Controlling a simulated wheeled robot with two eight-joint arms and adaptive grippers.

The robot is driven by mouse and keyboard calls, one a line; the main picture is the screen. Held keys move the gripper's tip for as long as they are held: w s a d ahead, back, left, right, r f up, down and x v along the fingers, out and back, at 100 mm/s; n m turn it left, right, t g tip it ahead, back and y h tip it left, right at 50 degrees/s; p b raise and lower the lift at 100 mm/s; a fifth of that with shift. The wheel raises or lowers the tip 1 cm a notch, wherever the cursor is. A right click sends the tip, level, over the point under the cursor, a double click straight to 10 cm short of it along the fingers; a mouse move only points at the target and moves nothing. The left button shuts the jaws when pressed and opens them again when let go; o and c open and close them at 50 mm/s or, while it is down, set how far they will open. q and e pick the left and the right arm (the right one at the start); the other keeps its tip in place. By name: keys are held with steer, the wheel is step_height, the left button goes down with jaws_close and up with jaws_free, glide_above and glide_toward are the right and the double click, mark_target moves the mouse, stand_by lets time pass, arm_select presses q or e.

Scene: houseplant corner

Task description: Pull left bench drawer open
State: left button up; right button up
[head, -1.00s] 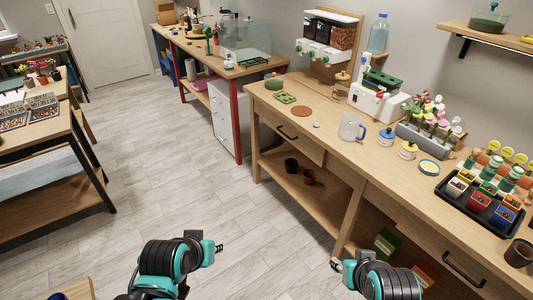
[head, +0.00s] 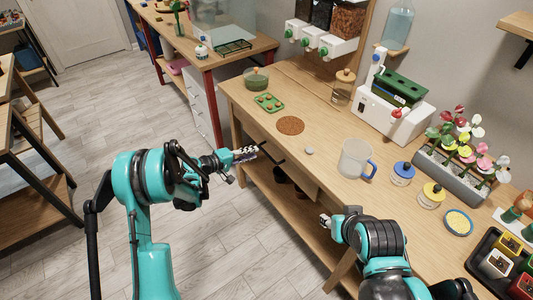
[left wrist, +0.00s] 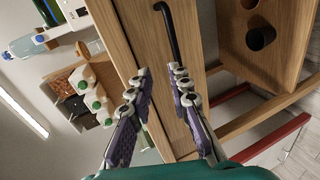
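The left bench drawer (head: 304,184) is a wooden front under the bench top, and it looks shut. Its black bar handle (head: 270,153) stands out from the front, and the handle also shows in the left wrist view (left wrist: 171,30). My left gripper (head: 246,154) is at the drawer front, close to the handle. In the left wrist view its fingers (left wrist: 161,70) are apart, and the handle's near end passes behind one fingertip. I cannot tell whether they touch. My right gripper (head: 325,221) is low before the bench; its fingers are too small to read.
The wooden bench top (head: 330,128) holds a glass mug (head: 354,158), a cork disc (head: 291,125), a green tray (head: 268,102) and lidded jars (head: 402,173). Small dark pots (head: 283,175) stand on the shelf below. The floor (head: 75,150) left of the bench is clear.

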mark_target(267, 153)
arm_select(q)
steer(key=shift+n+t+h, duration=0.3)
steer(key=shift+h, duration=0.2)
steer(key=w+d+f+b, duration=0.1)
steer(key=w+d+f, duration=0.1)
steer(key=d, duration=0.1)
steer(key=w+d+f+b, duration=0.1)
steer(key=w+d+f, duration=0.2)
steer(key=shift+w+d+f, duration=0.1)
steer(key=shift+f, duration=0.15)
jaws_close()
